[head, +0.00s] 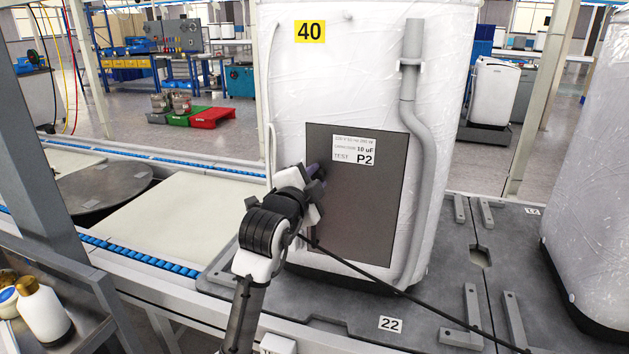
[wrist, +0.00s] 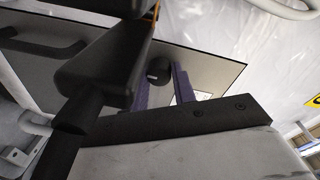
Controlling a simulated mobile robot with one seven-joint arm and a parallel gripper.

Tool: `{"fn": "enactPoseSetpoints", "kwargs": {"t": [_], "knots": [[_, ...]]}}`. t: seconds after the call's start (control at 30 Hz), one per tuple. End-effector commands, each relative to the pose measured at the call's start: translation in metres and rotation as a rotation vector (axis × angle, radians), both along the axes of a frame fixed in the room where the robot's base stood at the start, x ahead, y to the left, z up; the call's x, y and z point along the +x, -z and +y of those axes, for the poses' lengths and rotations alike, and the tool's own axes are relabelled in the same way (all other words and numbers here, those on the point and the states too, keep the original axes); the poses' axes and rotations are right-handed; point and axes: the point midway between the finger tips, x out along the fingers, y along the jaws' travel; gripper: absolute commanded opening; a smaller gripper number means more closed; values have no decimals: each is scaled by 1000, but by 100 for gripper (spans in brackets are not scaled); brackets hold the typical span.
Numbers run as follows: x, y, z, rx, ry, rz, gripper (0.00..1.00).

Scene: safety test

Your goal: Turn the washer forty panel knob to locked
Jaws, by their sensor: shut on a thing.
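The washer (head: 365,80) with the yellow 40 label stands upright, wrapped in clear film, in the middle of the head view. Its dark grey panel (head: 365,215) carries a white label reading TEST P2. My gripper (head: 316,174) is at the panel's upper left, its purple fingers against the panel. In the wrist view my gripper (wrist: 161,82) has one finger on each side of a round black knob (wrist: 158,73) with a small light mark, and is shut on it. In the head view the gripper largely hides the knob. I cannot read the knob's setting.
A grey pipe (head: 414,130) runs down the washer right of the panel. A dark cable (head: 420,306) crosses the grey pallet (head: 345,325). Another wrapped unit (head: 595,180) stands at the right. A bottle (head: 43,312) sits on a side bench at the lower left.

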Motion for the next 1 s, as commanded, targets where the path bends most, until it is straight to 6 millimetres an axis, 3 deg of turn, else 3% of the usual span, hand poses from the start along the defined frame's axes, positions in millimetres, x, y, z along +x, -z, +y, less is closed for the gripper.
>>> {"fn": "enactPoseSetpoints", "kwargs": {"t": [0.07,0.1,0.27,0.67,1.0], "knots": [[0,0,0,1,0,0,4],[0,0,0,1,0,0,29],[0,0,0,0,0,0,48],[-9,0,4,-1,-1,0,48],[-76,-1,31,-1,-3,-3,48]]}}
